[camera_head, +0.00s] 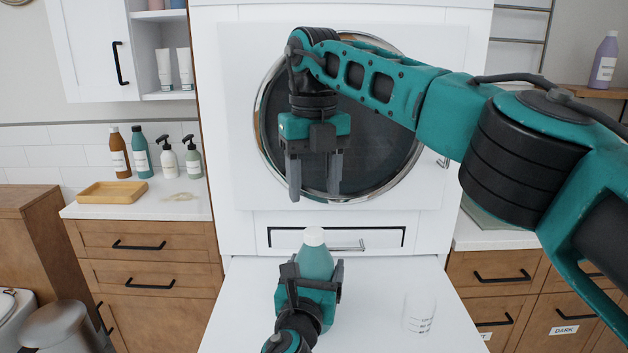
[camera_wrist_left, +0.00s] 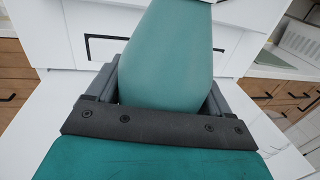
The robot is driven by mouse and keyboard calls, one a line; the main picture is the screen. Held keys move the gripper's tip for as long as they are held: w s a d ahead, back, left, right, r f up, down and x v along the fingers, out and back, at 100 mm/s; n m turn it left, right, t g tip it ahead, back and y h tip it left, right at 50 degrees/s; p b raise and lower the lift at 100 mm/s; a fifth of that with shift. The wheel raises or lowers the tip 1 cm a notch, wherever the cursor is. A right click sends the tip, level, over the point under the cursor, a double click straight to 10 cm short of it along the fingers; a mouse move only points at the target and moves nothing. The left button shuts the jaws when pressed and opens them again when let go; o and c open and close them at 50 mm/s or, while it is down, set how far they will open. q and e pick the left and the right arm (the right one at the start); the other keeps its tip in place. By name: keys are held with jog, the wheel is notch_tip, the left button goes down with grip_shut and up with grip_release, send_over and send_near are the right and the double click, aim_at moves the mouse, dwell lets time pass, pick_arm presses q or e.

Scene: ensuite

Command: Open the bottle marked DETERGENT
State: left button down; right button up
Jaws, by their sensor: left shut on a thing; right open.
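A teal bottle (camera_head: 315,262) with a white cap (camera_head: 314,236) stands upright on the white pull-out shelf in front of the washer. Its label is hidden from me, so I cannot read DETERGENT on it. My left gripper (camera_head: 310,283) is shut around the bottle's body. The left wrist view shows the bottle (camera_wrist_left: 167,60) between the fingers, with its top cut off by the frame edge. My right gripper (camera_head: 316,180) is open and empty, pointing down, above and apart from the cap, in front of the washer door.
A clear measuring cup (camera_head: 419,313) stands on the shelf (camera_head: 375,290) to the right of the bottle. Several bottles and a wooden tray (camera_head: 112,193) are on the left counter. A purple bottle (camera_head: 604,60) stands on the right wall shelf.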

aim_at(314, 231)
jog(key=m, duration=0.5)
jog(key=shift+m, duration=0.4)
jog(key=m, duration=1)
jog(key=shift+m, duration=0.3)
jog(key=m, duration=0.5)
jog(key=shift+m, duration=0.3)
jog(key=shift+f, duration=4)
